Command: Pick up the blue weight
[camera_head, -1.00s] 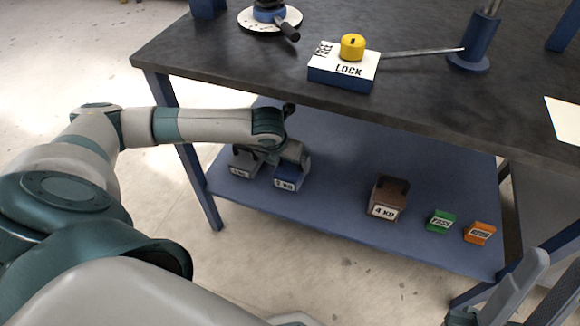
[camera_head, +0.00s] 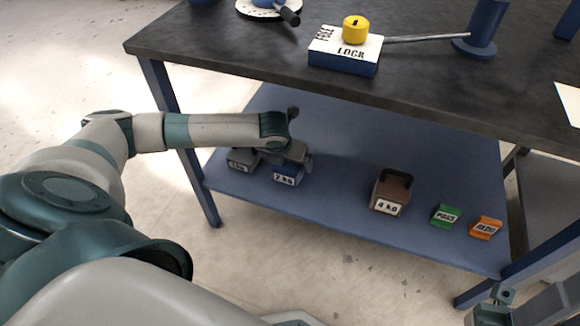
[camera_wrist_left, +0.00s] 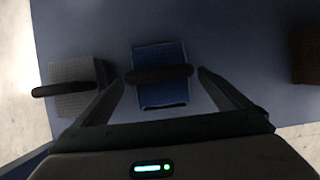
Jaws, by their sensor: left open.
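The blue weight (camera_head: 287,174), labelled 2 kg, sits on the blue lower shelf under the bench. It also shows in the left wrist view (camera_wrist_left: 160,92), with a dark handle (camera_wrist_left: 160,75) across its top. My left gripper (camera_wrist_left: 162,76) is open, with one finger on each side of the blue weight and its handle between the fingertips. In the head view my left gripper (camera_head: 290,155) hangs over the weight and hides its top. I cannot tell whether the fingers touch the handle.
A grey weight (camera_head: 241,160) stands close at the left of the blue one. A brown 4 kg weight (camera_head: 388,192), a green block (camera_head: 445,215) and an orange block (camera_head: 485,228) stand to the right. The bench top (camera_head: 240,60) overhangs the shelf (camera_head: 330,150).

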